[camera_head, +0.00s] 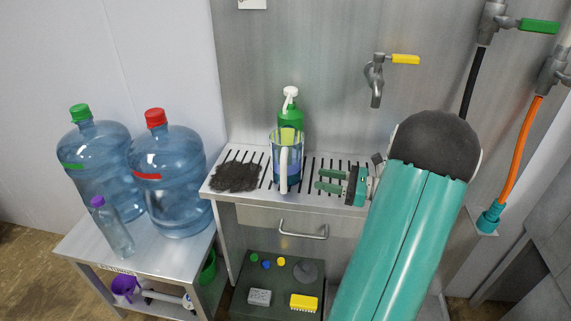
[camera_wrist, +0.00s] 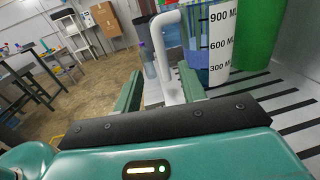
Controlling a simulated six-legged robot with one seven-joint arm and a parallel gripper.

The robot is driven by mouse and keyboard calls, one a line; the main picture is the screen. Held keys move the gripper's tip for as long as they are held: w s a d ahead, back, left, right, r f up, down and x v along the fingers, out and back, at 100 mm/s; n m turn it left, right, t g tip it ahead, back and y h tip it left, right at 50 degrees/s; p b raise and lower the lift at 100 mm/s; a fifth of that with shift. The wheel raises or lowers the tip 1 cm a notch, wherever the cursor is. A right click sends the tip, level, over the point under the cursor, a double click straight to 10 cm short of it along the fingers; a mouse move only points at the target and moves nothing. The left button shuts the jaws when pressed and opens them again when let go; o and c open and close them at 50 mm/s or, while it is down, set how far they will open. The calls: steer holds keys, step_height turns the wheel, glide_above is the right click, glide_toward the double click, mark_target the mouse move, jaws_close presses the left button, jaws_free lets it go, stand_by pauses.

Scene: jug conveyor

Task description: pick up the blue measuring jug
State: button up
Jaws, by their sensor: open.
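The blue measuring jug (camera_head: 293,164) stands upright on the slotted metal shelf (camera_head: 345,162), in front of a green pump bottle (camera_head: 291,112). Its white handle (camera_head: 284,170) faces the front. In the wrist view the jug (camera_wrist: 207,50) shows volume marks, and its white handle (camera_wrist: 172,60) rises between my fingers. My gripper (camera_head: 330,181) is open, just right of the jug, with its fingers pointing left towards the handle. In the wrist view my open gripper (camera_wrist: 160,88) has a finger on each side of the handle's lower part. I cannot tell whether either finger touches it.
Two large water bottles (camera_head: 168,185) and a small bottle (camera_head: 112,228) stand on a lower table at left. A yellow-handled tap (camera_head: 375,80) is on the wall above. A drawer handle (camera_head: 303,232) sticks out below.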

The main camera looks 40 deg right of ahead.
mark_target(283, 171)
steer(key=x, duration=1.2)
steer(key=shift+a+r, duration=0.1)
steer(key=shift+r, duration=0.05)
jaws_close()
